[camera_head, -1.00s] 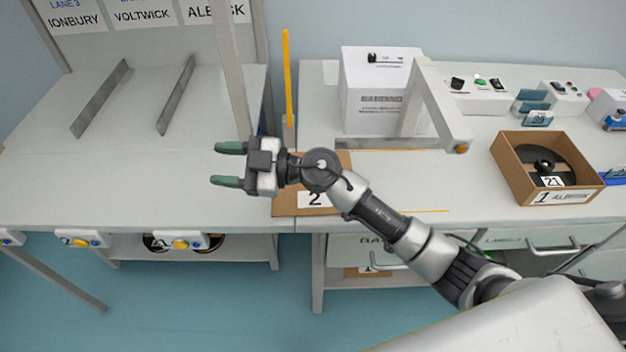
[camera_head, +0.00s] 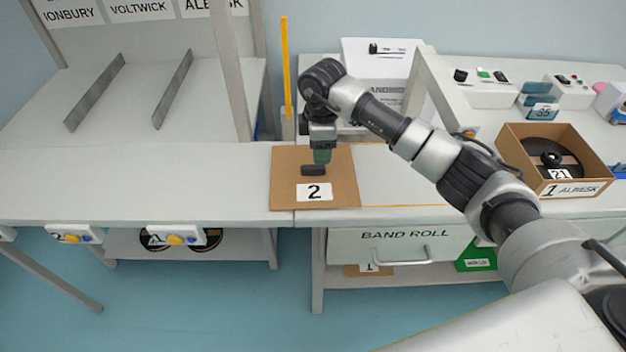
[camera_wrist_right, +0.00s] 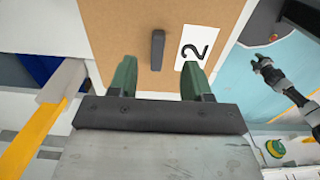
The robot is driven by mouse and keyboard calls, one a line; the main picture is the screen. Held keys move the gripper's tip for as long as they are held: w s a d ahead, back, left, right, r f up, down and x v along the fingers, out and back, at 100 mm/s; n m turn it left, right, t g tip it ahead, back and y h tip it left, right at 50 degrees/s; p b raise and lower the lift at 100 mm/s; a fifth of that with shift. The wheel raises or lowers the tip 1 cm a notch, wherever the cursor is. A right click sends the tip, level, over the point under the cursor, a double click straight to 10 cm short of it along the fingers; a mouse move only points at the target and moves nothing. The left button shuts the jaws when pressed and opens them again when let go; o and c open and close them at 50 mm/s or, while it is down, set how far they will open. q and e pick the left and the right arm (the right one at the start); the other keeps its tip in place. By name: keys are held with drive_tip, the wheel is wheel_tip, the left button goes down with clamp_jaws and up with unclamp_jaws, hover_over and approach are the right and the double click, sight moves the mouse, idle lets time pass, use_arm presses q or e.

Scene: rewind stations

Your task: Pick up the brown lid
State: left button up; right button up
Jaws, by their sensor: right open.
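The brown lid (camera_head: 285,193) lies flat on the table, with a white label "2" and a black bar handle (camera_head: 313,170). In the right wrist view the lid (camera_wrist_right: 115,25) fills the upper middle, its handle (camera_wrist_right: 158,50) ahead of and between the fingers. My right gripper (camera_head: 321,158) points down over the lid beside the handle. Its green fingers (camera_wrist_right: 160,78) are open and empty; the handle shows apart from both. A dark gripper, seemingly my left one (camera_wrist_right: 262,66), shows small over the floor in the wrist view; its jaws are too small to read.
A yellow upright post (camera_head: 287,70) stands behind the lid at left. A grey frame (camera_head: 425,80) and a white box (camera_head: 380,60) stand behind at right. An open brown box (camera_head: 570,188) with a black reel sits further right. The left table is mostly clear.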

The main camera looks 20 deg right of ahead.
sight(313, 172)
drive_tip(key=f+b, duration=0.2)
drive_tip(key=f, duration=0.1)
drive_tip(key=f+b, duration=0.3)
drive_tip(key=shift+w+d+f, duration=0.1)
drive_tip(key=shift+d+f, duration=0.1)
drive_tip(key=shift+f, duration=0.1)
drive_tip(key=shift+r, duration=0.1)
clamp_jaws()
drive_tip(key=shift+r, duration=0.1)
